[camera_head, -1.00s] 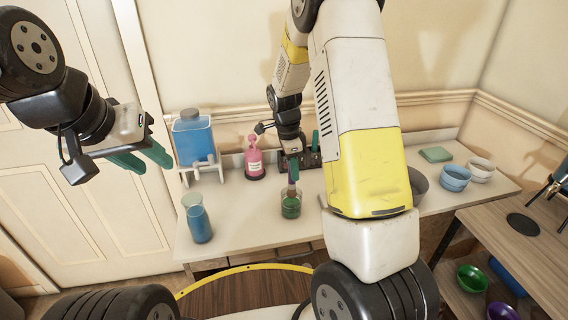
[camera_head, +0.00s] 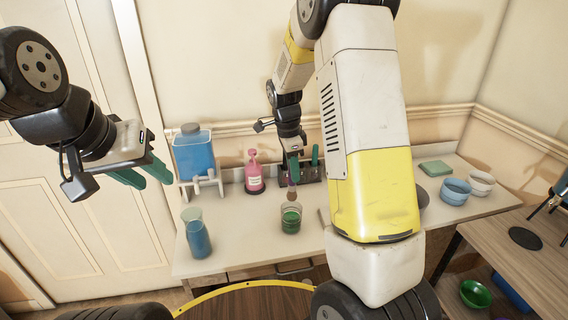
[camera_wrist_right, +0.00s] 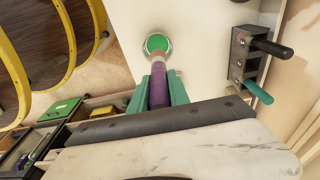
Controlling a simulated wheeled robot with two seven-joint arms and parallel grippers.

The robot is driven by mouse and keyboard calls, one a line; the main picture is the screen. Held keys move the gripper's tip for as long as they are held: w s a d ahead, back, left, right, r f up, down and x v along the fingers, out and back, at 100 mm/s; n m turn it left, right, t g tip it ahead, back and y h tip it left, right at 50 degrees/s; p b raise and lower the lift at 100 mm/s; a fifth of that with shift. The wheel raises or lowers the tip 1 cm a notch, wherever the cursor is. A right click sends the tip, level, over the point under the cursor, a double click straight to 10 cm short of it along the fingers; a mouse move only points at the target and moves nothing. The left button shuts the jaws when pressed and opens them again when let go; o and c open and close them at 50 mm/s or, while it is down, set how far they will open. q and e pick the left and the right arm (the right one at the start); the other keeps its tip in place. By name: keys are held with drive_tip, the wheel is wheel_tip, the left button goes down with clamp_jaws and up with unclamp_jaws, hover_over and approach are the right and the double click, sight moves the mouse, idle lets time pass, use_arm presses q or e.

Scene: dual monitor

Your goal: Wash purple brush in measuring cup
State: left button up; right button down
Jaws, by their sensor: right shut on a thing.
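My right gripper (camera_head: 293,168) is shut on the purple brush (camera_wrist_right: 160,92), which hangs with its bristles down. The brush's brownish bristles (camera_head: 292,194) show just above the rim of the clear measuring cup (camera_head: 291,218), which stands on the counter with green liquid in it. In the right wrist view the cup (camera_wrist_right: 156,44) lies just beyond the brush tip, with the purple handle between the green fingers. My left gripper (camera_head: 145,174) is open and empty, high at the left, away from the cup.
A blue bottle (camera_head: 197,236) stands left of the cup. A blue tank (camera_head: 193,153) on a stand, a pink bottle (camera_head: 254,172) and a dark holder (camera_head: 311,171) with a green-handled tool are behind. Bowls (camera_head: 455,190) stand at the right. The counter (camera_head: 240,228) around the cup is mostly clear.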

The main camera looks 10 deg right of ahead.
sight(293, 193)
idle(0.4)
wheel_tip(293, 193, up, 3)
idle(0.4)
drive_tip(key=shift+f, duration=0.1)
idle(0.5)
drive_tip(key=shift+f, duration=6)
drive_tip(key=shift+w, duration=0.1)
